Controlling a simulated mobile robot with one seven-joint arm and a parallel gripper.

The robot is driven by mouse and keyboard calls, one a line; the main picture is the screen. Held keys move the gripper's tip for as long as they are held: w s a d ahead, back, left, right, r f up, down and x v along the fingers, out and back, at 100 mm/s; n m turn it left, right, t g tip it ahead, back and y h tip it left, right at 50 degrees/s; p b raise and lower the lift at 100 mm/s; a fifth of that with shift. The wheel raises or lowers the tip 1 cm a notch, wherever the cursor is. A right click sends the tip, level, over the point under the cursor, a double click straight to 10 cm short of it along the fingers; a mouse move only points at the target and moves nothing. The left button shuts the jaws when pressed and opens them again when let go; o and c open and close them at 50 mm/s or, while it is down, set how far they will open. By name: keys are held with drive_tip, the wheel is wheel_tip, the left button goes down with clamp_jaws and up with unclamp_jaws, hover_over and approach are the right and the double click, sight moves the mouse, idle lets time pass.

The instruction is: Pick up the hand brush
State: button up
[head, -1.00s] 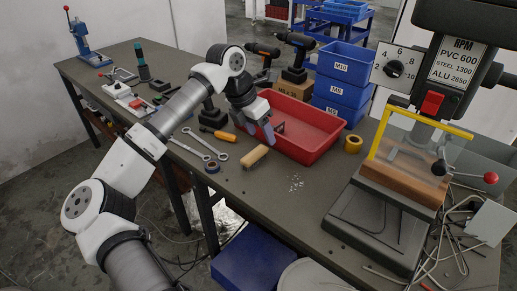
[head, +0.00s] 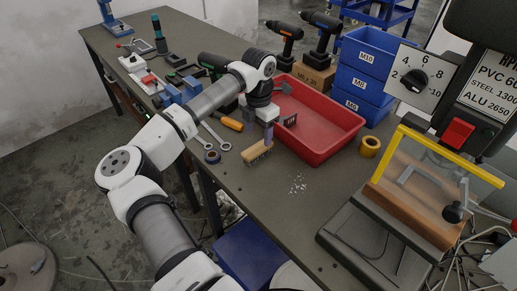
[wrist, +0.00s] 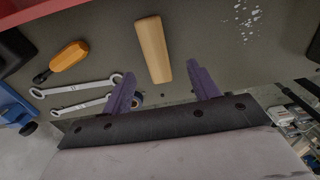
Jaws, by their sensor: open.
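The hand brush (head: 257,152) lies on the workbench in front of the red tray, its wooden back facing up and dark bristles showing along its lower side in the head view. In the wrist view the brush (wrist: 153,48) is a pale wooden block, slightly tilted, just beyond the two purple fingers. My gripper (wrist: 162,88) is open and empty, with the brush roughly centred ahead of the gap between its fingers. In the head view the gripper (head: 268,134) points down above the brush, and a finger covers part of it. Contact cannot be told.
The red tray (head: 322,152) stands right behind the brush. Two wrenches (wrist: 85,93), an orange-handled screwdriver (wrist: 68,56) and a tape roll (head: 212,157) lie to the left. Metal shavings (head: 298,182) lie to the right. The drill press (head: 345,235) stands at the right.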

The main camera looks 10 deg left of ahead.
sight(258, 147)
drive_tip(key=shift+w+a+f+p, duration=0.15)
drive_tip(key=shift+f+p, duration=0.45)
drive_tip(key=shift+f, duration=1.4)
drive_tip(key=shift+w+a+f+p, duration=0.1)
drive_tip(key=shift+f+p, duration=0.5)
drive_tip(key=shift+f, duration=1.35)
drive_tip(key=c, duration=1.1)
drive_tip(key=shift+r, duration=0.1)
wheel_tip(258, 147, up, 20)
drive_tip(key=b, duration=0.4)
drive_tip(key=shift+d, duration=0.1)
drive_tip(key=o, duration=0.5)
drive_tip(key=c, duration=0.4)
drive_tip(key=shift+o, duration=0.2)
